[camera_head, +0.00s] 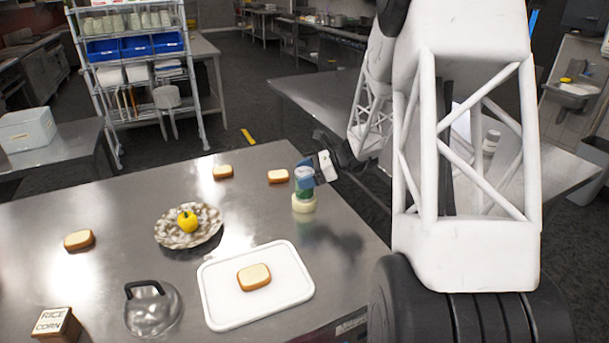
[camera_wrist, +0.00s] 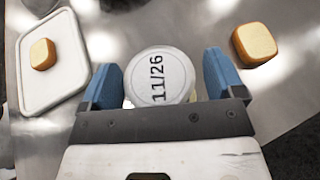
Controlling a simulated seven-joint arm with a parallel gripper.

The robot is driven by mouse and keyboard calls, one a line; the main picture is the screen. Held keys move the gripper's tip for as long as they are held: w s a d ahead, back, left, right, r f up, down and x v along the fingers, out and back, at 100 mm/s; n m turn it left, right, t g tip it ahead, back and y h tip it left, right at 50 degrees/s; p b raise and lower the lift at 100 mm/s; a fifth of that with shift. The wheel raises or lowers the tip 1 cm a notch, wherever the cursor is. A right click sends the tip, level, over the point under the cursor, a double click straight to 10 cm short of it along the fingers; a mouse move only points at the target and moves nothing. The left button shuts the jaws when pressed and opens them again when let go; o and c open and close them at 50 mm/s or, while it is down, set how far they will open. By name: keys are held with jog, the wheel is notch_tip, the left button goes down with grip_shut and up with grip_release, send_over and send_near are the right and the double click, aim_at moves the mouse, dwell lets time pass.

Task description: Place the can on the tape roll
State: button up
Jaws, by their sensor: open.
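The can (camera_head: 303,187) is green with a pale lid and appears upright on top of the cream tape roll (camera_head: 304,205), near the right side of the steel table. In the wrist view the can's white lid (camera_wrist: 158,76), marked "11/26", lies between my blue fingers. My gripper (camera_head: 306,173) is open around the can's upper part. In the wrist view my gripper (camera_wrist: 164,82) shows a gap on each side of the lid. The fingers partly cover the can in the head view. The tape roll is mostly hidden under the can in the wrist view.
Bread slices (camera_head: 278,176) lie on the table (camera_head: 130,205), one on a white tray (camera_head: 220,309). A patterned plate (camera_head: 170,239) holds a yellow pepper (camera_head: 187,222).

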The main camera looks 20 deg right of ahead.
jog(key=shift+r, duration=0.15)
jog(key=v, duration=1.2)
dwell(0.5)
jog(key=s+a+r+n+g+h, duration=0.25)
jog(key=s+a+r+n, duration=0.2)
jog(key=s+a, duration=0.4)
jog(key=s+a+r+n+g+h, duration=0.25)
jog(key=s+a+n, duration=0.35)
jog(key=a, duration=0.6)
jog(key=s+a+n+h, duration=0.2)
jog(key=s+n, duration=0.2)
jog(key=s, duration=0.3)
jog(key=s+a+r+n+t+h, duration=0.1)
jog(key=s+a+n+h, duration=0.2)
jog(key=s, duration=0.3)
jog(key=s+a+n+t+h, duration=0.1)
jog(key=s+a+n+h, duration=0.1)
jog(key=s+n, duration=0.3)
jog(key=shift+s+a+r+h, duration=0.3)
jog(key=shift+s+a, duration=0.1)
jog(key=shift+s, duration=0.95)
